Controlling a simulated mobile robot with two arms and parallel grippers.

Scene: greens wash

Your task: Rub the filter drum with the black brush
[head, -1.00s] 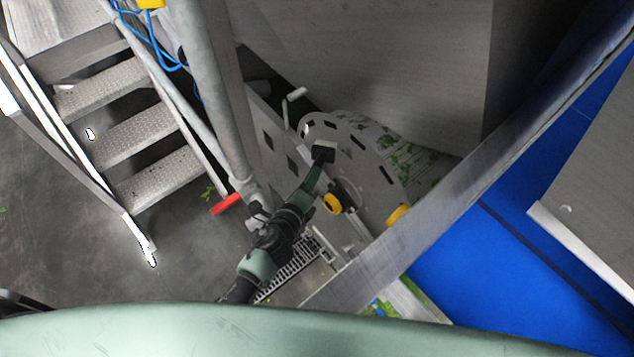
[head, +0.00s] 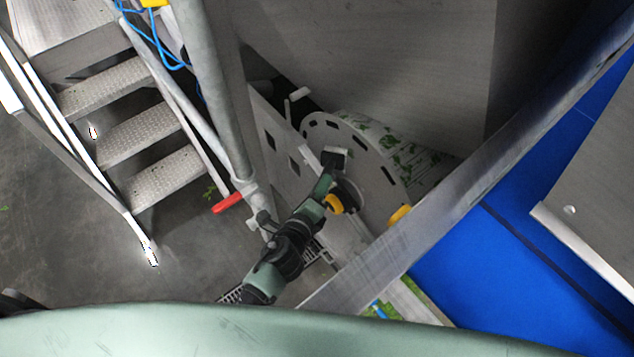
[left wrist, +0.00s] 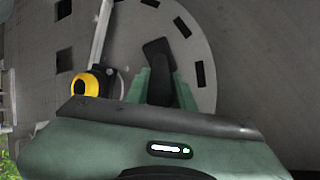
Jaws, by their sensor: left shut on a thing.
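The filter drum (head: 376,172) is a grey cylinder with a slotted round end face and green leaf bits on its curved side. Its end face also fills the upper middle of the left wrist view (left wrist: 205,50). My left gripper (head: 328,180) is shut on the black brush (left wrist: 158,62), which sticks out beyond the green fingers. In the head view the brush head (head: 336,155) overlaps the drum's end face. I cannot tell whether it touches. My right gripper is not in view.
Yellow rollers (head: 399,215) sit at the drum's lower edge, one (left wrist: 85,85) close beside my left gripper. A grey post (head: 215,90) and a red handle (head: 227,203) stand left of my arm. Metal steps (head: 140,135) are further left. A grey beam (head: 450,205) crosses on the right.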

